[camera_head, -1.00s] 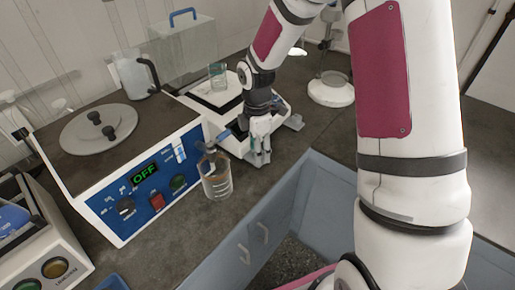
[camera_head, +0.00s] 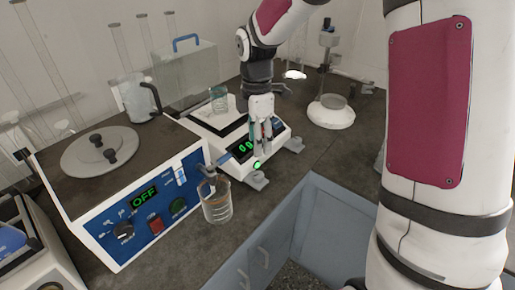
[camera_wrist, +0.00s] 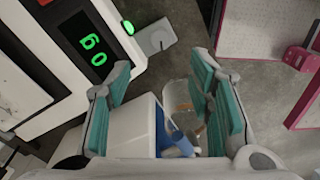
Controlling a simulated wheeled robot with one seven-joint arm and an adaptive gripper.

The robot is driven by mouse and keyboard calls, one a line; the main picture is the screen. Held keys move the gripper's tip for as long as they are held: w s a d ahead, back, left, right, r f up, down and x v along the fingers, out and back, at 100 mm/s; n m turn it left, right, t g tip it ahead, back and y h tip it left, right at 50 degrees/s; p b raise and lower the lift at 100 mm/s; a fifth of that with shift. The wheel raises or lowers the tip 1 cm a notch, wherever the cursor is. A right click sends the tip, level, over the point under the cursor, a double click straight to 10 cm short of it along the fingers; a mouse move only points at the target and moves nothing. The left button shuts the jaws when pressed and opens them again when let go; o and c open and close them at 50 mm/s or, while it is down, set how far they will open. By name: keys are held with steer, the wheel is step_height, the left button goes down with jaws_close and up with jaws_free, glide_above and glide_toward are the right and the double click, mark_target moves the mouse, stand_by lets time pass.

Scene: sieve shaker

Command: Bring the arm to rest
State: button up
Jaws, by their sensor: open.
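My gripper (camera_head: 261,150) hangs pointing down in front of the balance (camera_head: 243,147), over its front edge and lit display. In the wrist view my gripper (camera_wrist: 163,100) has its two teal-padded fingers spread apart with nothing between the pads. The balance (camera_wrist: 125,75) lies below it there, with green digits and a green lit button. A glass beaker (camera_head: 217,205) with a blue-handled item in it stands on the bench, left of and nearer than my gripper. Part of it shows beyond the fingers in the wrist view.
The sieve shaker box (camera_head: 150,210) reads OFF, left of the beaker. A glass beaker (camera_head: 219,98) sits on the balance. A pitcher (camera_head: 135,98) and a clear tank (camera_head: 185,72) stand behind. A white round-based stand (camera_head: 331,112) is at right. A blue-grey cabinet (camera_head: 265,250) is in front.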

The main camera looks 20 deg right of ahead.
steer(key=shift+r, duration=0.15)
stand_by(0.3)
steer(key=s+r+m+t+h+p, duration=0.1)
steer(key=s+r+m+t+p, duration=0.1)
steer(key=s+r+m, duration=0.9)
steer(key=s+r+m+t+p, duration=0.1)
steer(key=s+r+m, duration=0.1)
steer(key=s, duration=0.6)
steer(key=s+r+m+t+y, duration=0.1)
steer(key=s+r+m, duration=0.2)
steer(key=s, duration=0.6)
steer(key=shift+s+d+m+t+p, duration=0.15)
steer(key=shift+m+t+p, duration=0.2)
steer(key=shift+m, duration=0.85)
steer(key=shift+r, duration=0.15)
